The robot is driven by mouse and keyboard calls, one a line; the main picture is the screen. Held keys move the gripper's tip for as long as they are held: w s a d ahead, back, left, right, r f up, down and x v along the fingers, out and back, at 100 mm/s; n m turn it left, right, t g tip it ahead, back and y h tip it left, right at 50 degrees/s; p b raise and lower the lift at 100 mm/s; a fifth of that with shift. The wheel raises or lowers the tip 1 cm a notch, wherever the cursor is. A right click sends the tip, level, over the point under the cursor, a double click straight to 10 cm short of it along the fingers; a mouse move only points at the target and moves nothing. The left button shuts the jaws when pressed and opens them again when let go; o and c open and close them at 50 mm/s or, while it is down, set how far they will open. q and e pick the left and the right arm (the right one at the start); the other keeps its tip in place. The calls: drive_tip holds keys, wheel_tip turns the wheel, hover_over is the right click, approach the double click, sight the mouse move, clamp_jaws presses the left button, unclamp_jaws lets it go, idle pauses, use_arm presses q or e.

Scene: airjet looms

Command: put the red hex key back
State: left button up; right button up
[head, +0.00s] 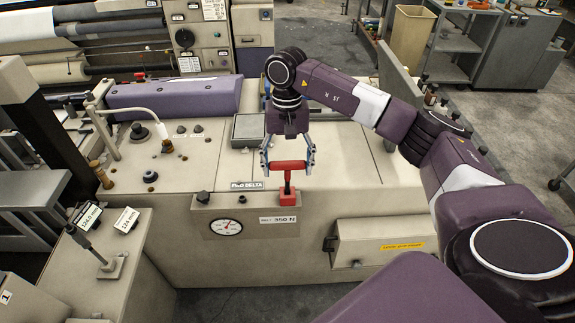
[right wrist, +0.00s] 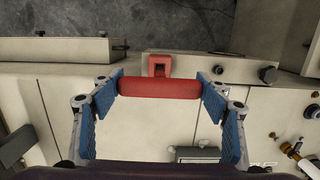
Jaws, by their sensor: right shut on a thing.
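My right gripper (head: 289,168) is shut on the red handle of the hex key (head: 290,165), with a fingertip at each end of the crossbar. The handle lies level, and a short stem runs down from its middle. Below it is a small red block (head: 288,200) at the front edge of the machine top. The stem lines up with this block in the head view; I cannot tell whether it sits in it. In the right wrist view the handle (right wrist: 160,88) spans both blue fingers, and the red block (right wrist: 160,66) shows just beyond it. My left gripper is out of view.
The cream machine top (head: 345,160) is mostly clear around the gripper. A grey square panel (head: 248,129) lies behind left. A round gauge (head: 226,227) and a "350 N" label (head: 278,220) are on the front face. A box with a yellow label (head: 385,242) juts out at right.

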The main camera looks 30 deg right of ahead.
drive_tip(key=shift+f+b, duration=1.55)
drive_tip(key=shift+f, duration=0.4)
drive_tip(key=o, duration=1.4)
drive_tip(key=shift+r, duration=0.15)
drive_tip(key=shift+o, duration=1.4)
drive_tip(key=shift+w+d+r+p, duration=0.15)
drive_tip(key=shift+r+p, duration=0.7)
drive_tip(key=shift+r, duration=0.8)
drive_tip(key=shift+w+d+r+p, duration=0.1)
drive_tip(key=shift+w+r+p, duration=0.1)
drive_tip(key=shift+r+p, duration=1.1)
drive_tip(key=shift+w+d+r+p, duration=0.15)
drive_tip(key=shift+r+p, duration=0.3)
drive_tip(key=shift+r, duration=1.55)
wheel_tip(320, 180, up, 12)
hover_over(288, 179)
drive_tip(key=w+d, duration=0.2)
drive_tip(key=w, duration=0.1)
drive_tip(key=shift+a+f, duration=0.1)
